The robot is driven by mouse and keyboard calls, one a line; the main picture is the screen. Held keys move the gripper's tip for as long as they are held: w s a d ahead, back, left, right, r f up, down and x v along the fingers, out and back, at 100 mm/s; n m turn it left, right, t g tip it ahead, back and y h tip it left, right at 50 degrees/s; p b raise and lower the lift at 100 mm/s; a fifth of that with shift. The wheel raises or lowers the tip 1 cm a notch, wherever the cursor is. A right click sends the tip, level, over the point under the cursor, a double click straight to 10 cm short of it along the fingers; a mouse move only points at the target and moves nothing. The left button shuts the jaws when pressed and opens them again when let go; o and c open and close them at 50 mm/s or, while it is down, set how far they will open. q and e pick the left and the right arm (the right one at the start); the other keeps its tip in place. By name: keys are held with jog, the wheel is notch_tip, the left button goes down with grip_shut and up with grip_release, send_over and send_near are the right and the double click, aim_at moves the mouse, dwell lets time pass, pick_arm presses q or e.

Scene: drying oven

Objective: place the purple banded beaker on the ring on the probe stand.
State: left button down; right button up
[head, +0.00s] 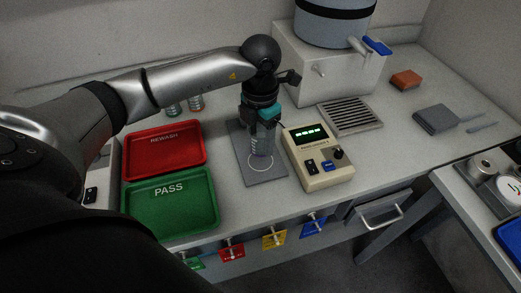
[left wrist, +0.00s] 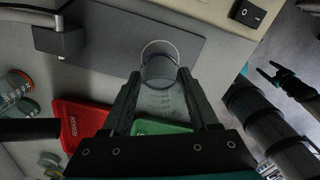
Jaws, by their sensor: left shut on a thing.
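My left gripper (head: 262,118) is shut on a clear beaker (head: 264,140), held upright over the grey probe stand plate (head: 268,178). The pale ring (head: 260,163) on the plate lies just under and in front of the beaker's base. I cannot tell whether the base touches the plate. My right gripper (left wrist: 267,69) shows at the right of the left wrist view, open and empty, away from the bench.
The beige meter (head: 318,160) stands close to the right of the plate. A red REWASH tray (head: 165,165) and a green PASS tray (head: 170,219) lie to the left. Two banded beakers (head: 196,104) stand behind the trays. A vent grille (head: 350,115) is behind the meter.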

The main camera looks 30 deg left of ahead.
aim_at(261, 150)
pick_arm(q)
jog(key=shift+f, duration=2.1)
jog(key=shift+f+b, duration=0.1)
jog(key=shift+b, duration=0.25)
jog(key=shift+c, duration=0.8)
grip_release()
notch_tip(261, 150, up, 12)
jog(key=p, duration=0.1)
jog(key=shift+p, duration=0.35)
